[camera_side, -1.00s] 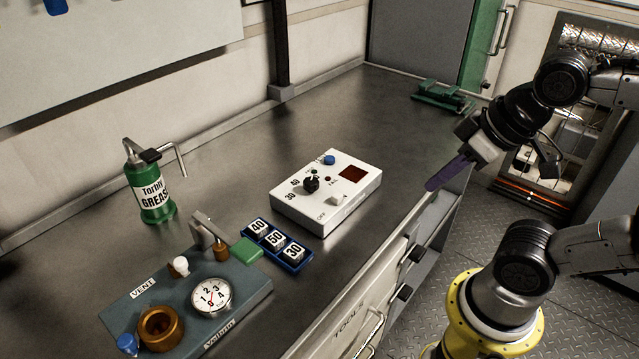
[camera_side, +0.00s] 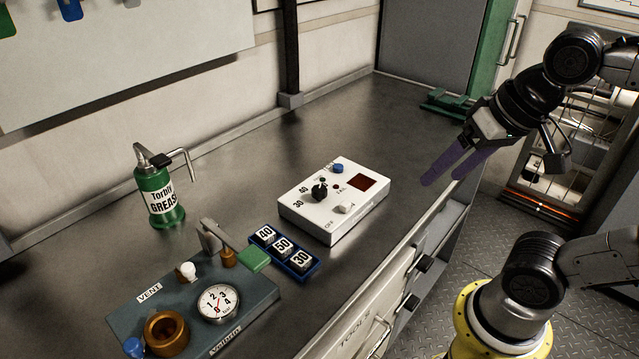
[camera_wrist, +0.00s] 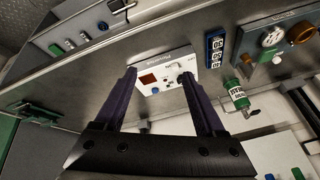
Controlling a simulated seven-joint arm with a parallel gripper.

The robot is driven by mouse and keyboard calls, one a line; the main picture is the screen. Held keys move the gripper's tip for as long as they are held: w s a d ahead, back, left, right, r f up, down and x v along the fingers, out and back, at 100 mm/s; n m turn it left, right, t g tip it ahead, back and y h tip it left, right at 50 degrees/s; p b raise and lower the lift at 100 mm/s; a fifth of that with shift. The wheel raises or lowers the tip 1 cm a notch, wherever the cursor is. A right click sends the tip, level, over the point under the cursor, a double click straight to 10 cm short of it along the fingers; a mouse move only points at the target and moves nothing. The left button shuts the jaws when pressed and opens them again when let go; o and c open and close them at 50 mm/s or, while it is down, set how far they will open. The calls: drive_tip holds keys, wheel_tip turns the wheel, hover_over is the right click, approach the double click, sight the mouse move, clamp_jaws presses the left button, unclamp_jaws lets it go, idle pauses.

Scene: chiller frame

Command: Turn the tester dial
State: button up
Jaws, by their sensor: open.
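The tester (camera_side: 328,218) is a white box on the dark bench, with a black dial (camera_side: 319,191) marked 30, 40 and OFF, a blue button (camera_side: 338,168), a white knob (camera_side: 346,207) and a dark red window (camera_side: 362,184). My gripper (camera_side: 442,180) has purple fingers, is open and empty, and hangs above and to the right of the tester, clear of it. In the wrist view the tester (camera_wrist: 168,82) shows beyond and between the spread fingers (camera_wrist: 160,88), with the dial (camera_wrist: 186,79) near the right finger.
A blue tray (camera_side: 285,258) with blocks marked 40, 50 and 30 lies left of the tester. A grey valve unit (camera_side: 150,309) with a gauge (camera_side: 218,302) is at front left. A green grease can (camera_side: 160,195) stands behind it.

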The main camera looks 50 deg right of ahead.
drive_tip(key=w+r+m+g, duration=0.1)
drive_tip(key=w+r+m, duration=0.4)
drive_tip(key=w, duration=0.2)
drive_tip(key=m+g, duration=0.4)
drive_tip(key=m, duration=0.1)
hover_over(319, 189)
wheel_tip(319, 189, down, 5)
wheel_tip(319, 189, down, 14)
drive_tip(key=shift+r, duration=0.2)
clamp_jaws()
